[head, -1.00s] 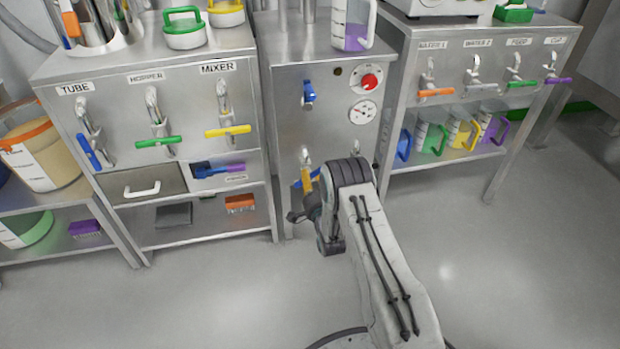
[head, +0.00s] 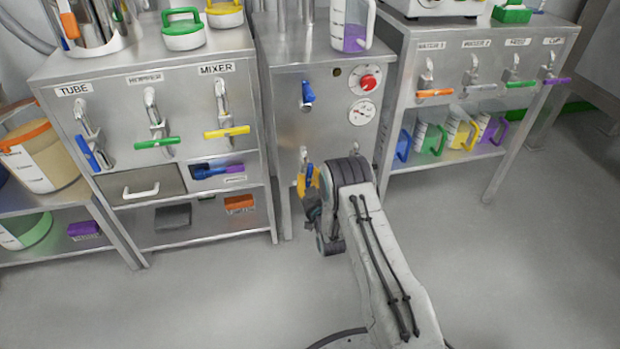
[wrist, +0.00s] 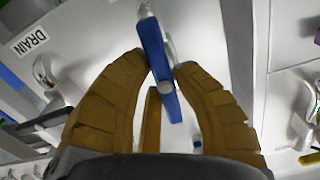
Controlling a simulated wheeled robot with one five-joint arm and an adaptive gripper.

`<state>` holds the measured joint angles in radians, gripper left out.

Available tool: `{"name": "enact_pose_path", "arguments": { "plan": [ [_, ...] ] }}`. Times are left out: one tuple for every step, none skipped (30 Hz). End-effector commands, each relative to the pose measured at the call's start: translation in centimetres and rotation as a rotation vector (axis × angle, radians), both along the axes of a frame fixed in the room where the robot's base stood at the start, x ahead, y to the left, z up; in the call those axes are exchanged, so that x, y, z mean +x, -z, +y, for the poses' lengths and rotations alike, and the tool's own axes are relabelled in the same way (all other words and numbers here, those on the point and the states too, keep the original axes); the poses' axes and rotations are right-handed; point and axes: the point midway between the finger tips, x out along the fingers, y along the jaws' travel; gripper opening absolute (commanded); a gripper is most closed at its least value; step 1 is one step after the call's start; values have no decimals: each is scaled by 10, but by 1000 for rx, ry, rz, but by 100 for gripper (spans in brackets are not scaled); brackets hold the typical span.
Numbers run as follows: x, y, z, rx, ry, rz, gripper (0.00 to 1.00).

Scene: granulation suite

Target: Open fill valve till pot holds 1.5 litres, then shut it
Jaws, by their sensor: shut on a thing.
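My gripper (head: 307,180), with yellow-brown fingers, is at the front of the middle steel cabinet (head: 285,130). It is shut on a blue lever handle (wrist: 160,70), which runs between the fingertips in the wrist view. The handle's steel valve body is partly hidden by the handle.
Above my gripper are another blue lever (head: 307,93), a red knob (head: 369,82) and a round gauge (head: 362,112), its reading too small. TUBE, HOPPER and MIXER valves are left; a cabinet with several valves (head: 434,92) and jugs is right. The floor (head: 200,300) is clear.

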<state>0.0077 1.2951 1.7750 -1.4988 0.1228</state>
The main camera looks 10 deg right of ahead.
Motion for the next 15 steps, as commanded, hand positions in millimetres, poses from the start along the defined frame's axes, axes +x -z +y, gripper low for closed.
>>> {"name": "enact_pose_path", "arguments": {
  "plan": [
    [-1, 3, 0, -25, 0, 8, 0],
    [-1, 3, 0, -39, 0, 8, 0],
    [-1, 2, 0, -56, 0, 8, 0],
    [-1, 2, 0, -68, 0, 9, 0],
    [-1, 2, 0, -79, 0, 9, 0],
    [-1, 2, 0, -91, 0, 8, 0],
    [-1, 2, 0, -99, 0, 8, 0],
    [-1, 2, 0, -107, 0, 8, 0],
    [-1, 2, 0, -115, 0, 8, 0],
    [-1, 2, 0, -120, 0, 8, 0],
    [-1, 2, 0, -125, 0, 8, 0],
    [-1, 2, 0, -130, 0, 8, 0],
    [-1, 2, 0, -133, 0, 8, 0],
    [-1, 2, 0, -136, 0, 8, 0],
    [-1, 1, 0, -138, 0, 7, 0]
  ]
}}
